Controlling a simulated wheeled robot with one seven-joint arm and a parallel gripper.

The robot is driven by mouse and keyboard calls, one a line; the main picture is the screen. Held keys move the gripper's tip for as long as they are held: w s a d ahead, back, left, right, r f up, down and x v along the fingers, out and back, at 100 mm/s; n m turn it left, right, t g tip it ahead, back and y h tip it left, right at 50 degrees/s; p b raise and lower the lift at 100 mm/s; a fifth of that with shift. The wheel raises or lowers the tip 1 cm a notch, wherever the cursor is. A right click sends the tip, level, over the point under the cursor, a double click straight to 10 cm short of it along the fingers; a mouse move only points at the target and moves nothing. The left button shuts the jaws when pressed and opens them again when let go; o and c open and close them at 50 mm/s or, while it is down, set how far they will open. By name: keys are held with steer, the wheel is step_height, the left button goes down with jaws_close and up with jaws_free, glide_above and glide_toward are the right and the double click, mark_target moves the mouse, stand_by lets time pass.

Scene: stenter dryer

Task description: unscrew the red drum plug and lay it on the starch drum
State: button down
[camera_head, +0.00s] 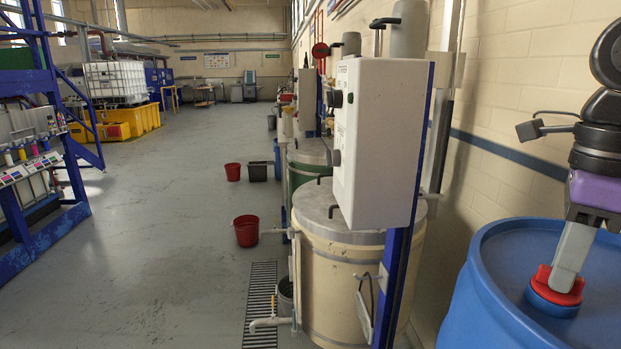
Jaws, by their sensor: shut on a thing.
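The blue starch drum (485,287) stands at the lower right, cut off by the picture's edge. The red drum plug (546,291) sits at the blue raised bung (552,306) on the drum's top. My gripper (568,276) comes down from the upper right, with its fingers at the plug. It is shut on the plug. The near finger hides part of the plug, and the far finger is hidden. I cannot tell whether the plug is still threaded in the bung.
A white control box (385,150) on a blue post stands left of the drum, before a cream tank (340,270). The wall (510,90) is close behind the drum. Red buckets (246,231) stand on the floor, which is open at left.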

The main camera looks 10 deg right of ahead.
steer(key=shift+n, duration=1)
steer(key=n, duration=0.3)
steer(key=shift+p, duration=0.3)
steer(key=shift+n, duration=1)
steer(key=shift+n, duration=0.6)
steer(key=n, duration=0.4)
